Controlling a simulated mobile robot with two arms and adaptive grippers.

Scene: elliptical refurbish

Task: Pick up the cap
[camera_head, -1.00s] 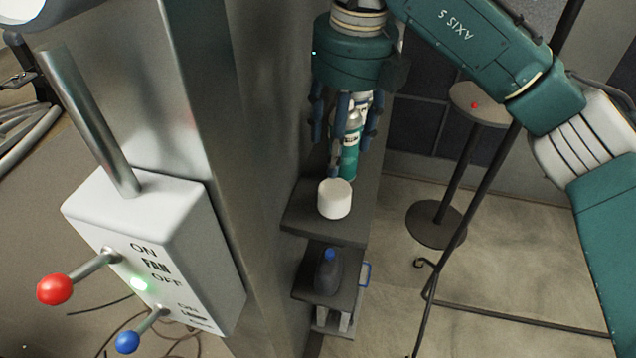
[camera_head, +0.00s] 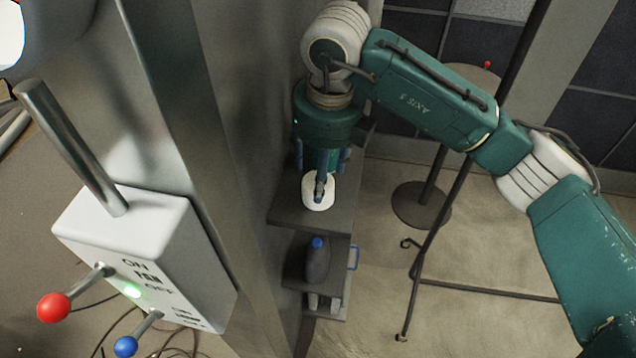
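The cap, a short white cylinder (camera_head: 310,198), stands on the upper dark shelf (camera_head: 335,218) beside the metal column. My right gripper (camera_head: 321,178) points down just above and behind the cap. Its dark blue fingers look spread apart, and one finger covers part of the cap from this view. I cannot tell whether that finger touches the cap. My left gripper is not in view.
A dark bottle with a blue top (camera_head: 317,260) stands on the lower shelf. At the left is a white switch box (camera_head: 165,235) with a red-knobbed lever (camera_head: 54,307) and a blue-knobbed lever (camera_head: 126,346). A round stand (camera_head: 420,205) and thin poles stand at the right.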

